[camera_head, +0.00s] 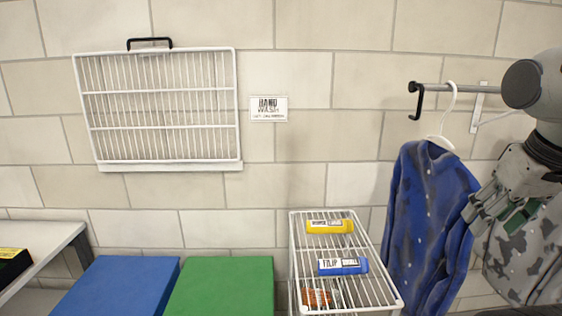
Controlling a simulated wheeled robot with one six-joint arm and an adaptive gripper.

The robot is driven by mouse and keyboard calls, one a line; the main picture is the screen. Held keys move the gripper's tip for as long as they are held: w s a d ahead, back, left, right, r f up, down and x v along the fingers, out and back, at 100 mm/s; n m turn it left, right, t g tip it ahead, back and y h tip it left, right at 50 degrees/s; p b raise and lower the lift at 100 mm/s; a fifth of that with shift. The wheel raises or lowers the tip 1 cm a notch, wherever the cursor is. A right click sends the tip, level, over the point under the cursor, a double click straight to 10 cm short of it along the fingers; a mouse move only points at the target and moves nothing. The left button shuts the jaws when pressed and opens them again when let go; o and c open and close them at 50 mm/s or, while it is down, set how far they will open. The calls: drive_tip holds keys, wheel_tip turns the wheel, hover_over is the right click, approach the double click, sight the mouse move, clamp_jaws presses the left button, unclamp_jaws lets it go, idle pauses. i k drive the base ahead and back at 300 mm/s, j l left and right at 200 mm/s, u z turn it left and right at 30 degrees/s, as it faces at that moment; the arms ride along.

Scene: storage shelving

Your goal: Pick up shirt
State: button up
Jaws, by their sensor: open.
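A blue long-sleeved shirt (420,215) hangs on a white hanger (448,110) from a grey wall rail (450,91) on the right. My gripper (478,212) comes in from the right edge, its fingers pointing down and left. It is open and overlaps the shirt's right side in the picture; I cannot tell if it touches the cloth. A grey camouflage garment (520,255) hangs behind and to the right of my gripper, partly hidden by it.
A white wire rack (388,290) holds a yellow bottle (329,227) and a blue bottle (342,266), with an orange item below. Blue (115,288) and green (222,288) boxes stand left of it. A black hook (417,100) hangs on the rail. A wire shelf (160,105) is on the wall.

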sight(525, 269)
drive_tip(key=z, duration=1.35)
